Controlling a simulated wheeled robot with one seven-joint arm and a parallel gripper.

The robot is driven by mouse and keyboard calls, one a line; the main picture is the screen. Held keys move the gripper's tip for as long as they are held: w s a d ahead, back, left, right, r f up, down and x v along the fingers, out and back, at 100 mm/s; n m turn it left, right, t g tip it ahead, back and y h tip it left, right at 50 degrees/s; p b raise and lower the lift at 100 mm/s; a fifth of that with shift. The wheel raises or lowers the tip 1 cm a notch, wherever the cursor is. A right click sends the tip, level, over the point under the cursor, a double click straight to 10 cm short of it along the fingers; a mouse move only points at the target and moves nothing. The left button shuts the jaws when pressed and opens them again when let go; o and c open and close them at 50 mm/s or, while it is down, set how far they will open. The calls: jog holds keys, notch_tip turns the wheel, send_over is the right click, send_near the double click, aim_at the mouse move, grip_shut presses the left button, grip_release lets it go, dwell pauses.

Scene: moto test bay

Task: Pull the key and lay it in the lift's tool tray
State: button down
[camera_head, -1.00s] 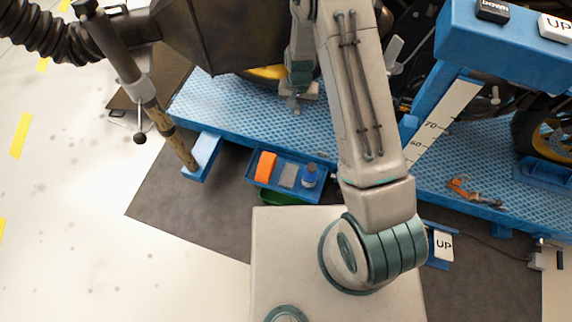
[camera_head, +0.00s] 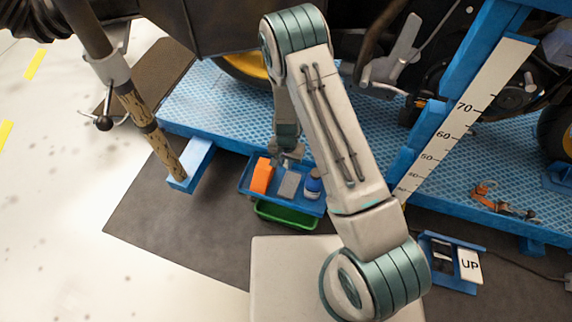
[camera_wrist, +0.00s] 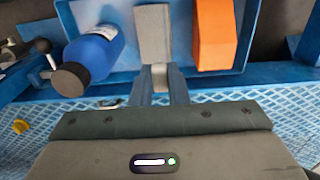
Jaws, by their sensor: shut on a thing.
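My gripper (camera_head: 288,153) is over the back edge of the blue tool tray (camera_head: 283,204) on the lift's near side. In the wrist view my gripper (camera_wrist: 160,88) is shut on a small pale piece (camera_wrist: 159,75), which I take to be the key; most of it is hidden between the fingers. In that view the tray holds an orange block (camera_wrist: 214,35), a flat grey block (camera_wrist: 152,35) and a blue bottle (camera_wrist: 93,55) with a dark cap. The held piece overlaps the near end of the grey block; I cannot tell if they touch.
A green bin (camera_head: 286,216) sits below the tray. The blue lift deck (camera_head: 210,105) carries a motorcycle. A height scale (camera_head: 460,120) stands to the right, an orange strap (camera_head: 487,195) lies on the deck, and a control box with an UP key (camera_head: 469,265) hangs in front.

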notch_tip(320, 180, down, 8)
jog(key=b, duration=0.5)
jog(key=shift+f+b, duration=0.2)
jog(key=shift+b, duration=0.2)
jog(key=c, duration=1.3)
grip_release()
notch_tip(320, 180, up, 14)
jog(key=p, duration=0.5)
